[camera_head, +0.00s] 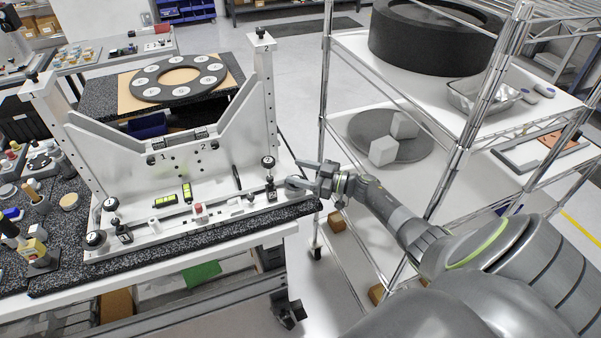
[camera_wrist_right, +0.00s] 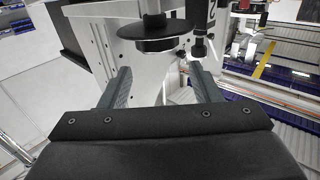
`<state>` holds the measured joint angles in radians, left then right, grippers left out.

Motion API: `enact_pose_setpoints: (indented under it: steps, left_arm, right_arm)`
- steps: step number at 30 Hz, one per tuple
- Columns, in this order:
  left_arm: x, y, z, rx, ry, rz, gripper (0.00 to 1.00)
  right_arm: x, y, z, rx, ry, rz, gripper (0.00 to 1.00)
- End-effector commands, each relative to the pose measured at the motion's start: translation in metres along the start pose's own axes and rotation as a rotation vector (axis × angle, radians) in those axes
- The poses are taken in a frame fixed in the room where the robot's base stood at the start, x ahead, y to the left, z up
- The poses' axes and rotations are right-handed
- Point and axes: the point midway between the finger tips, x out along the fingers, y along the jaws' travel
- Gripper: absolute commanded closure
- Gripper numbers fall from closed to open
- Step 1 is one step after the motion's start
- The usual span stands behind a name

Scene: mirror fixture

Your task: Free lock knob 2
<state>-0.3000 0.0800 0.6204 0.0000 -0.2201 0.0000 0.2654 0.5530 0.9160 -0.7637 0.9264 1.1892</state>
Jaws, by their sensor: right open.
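The silver mirror fixture (camera_head: 180,163) stands on the speckled bench, with numbers 1 and 2 on its front plate and a 2 at the top of its right post. My right gripper (camera_head: 294,181) is open just right of these knobs, level with the base. In the right wrist view, a round black disc knob (camera_wrist_right: 157,38) shows beyond the open fingers (camera_wrist_right: 160,85), with nothing between them. My left gripper is not in view.
More black knobs (camera_head: 97,239) sit at the fixture's left end. Two green-yellow level vials (camera_head: 186,192) lie on its base. A ring plate with round pads (camera_head: 180,76) lies behind. A wire shelf rack (camera_head: 345,110) stands close on the right, beside my right arm.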

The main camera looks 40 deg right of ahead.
Motion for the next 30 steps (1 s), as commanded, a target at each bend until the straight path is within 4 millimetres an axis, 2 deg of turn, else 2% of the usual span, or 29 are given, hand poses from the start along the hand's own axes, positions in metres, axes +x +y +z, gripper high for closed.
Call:
enact_pose_setpoints:
  steps: [1,8,10,18,27,30]
  left_arm:
    - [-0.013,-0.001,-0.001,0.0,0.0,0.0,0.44]
    - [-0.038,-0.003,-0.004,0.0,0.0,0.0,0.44]
    - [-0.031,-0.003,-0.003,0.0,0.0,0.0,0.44]
    - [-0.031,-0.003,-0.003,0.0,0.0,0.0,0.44]
    - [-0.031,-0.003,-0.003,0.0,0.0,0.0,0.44]
    - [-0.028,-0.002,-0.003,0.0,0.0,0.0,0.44]
  right_arm:
    - [0.0,0.0,-0.014,0.0,0.0,0.0,0.43]
    - [0.0,0.001,-0.047,-0.002,0.0,0.0,0.43]
    - [0.0,0.001,-0.048,-0.004,0.0,-0.001,0.43]
    - [0.0,0.001,-0.064,-0.001,0.0,0.0,0.43]
    - [0.0,0.001,-0.064,-0.001,0.0,0.001,0.43]
    - [0.001,-0.003,-0.059,0.0,-0.002,0.007,0.43]
